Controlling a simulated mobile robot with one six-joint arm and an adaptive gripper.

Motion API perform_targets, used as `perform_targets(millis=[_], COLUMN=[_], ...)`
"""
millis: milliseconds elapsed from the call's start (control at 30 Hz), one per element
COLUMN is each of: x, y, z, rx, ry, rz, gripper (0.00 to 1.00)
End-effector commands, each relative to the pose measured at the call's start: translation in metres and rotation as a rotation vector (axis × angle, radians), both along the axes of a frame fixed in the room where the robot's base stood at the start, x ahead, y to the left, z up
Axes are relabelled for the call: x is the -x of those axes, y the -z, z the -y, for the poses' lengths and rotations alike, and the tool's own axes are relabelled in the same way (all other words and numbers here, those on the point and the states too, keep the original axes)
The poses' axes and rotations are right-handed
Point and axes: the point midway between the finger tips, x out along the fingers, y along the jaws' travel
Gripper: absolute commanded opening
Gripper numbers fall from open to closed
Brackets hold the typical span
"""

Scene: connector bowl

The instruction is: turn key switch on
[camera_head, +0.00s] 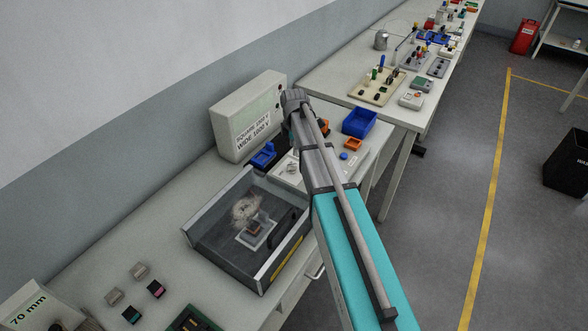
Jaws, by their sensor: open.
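I cannot pick out a key switch for certain in the head view. A pale box (228,137) stands at the back of the near bench, with a label reading about "SQUARE 1000 V" and "WIDE 1000 V". Its right-hand face carries small dark and coloured details, too small to tell apart and partly behind my arm. My arm reaches up from the bottom right, its upper joint just beside the box. My gripper cannot be made out; the arm covers the area around it.
A clear-walled open case (197,238) stands at the bench front. A blue bin (360,123), a small orange tray (353,144) and a blue fixture (263,155) lie around my arm. A second bench (333,77) behind holds several devices. Small blocks lie at lower left.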

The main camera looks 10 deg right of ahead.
Motion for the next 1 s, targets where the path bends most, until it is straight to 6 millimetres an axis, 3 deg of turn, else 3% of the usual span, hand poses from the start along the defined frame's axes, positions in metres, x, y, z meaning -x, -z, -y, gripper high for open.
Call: perform_targets(millis=[1000], x=[0.000], y=[0.080], z=[0.000], rx=[0.000], ry=[0.000], rz=[0.000], gripper=[0.57])
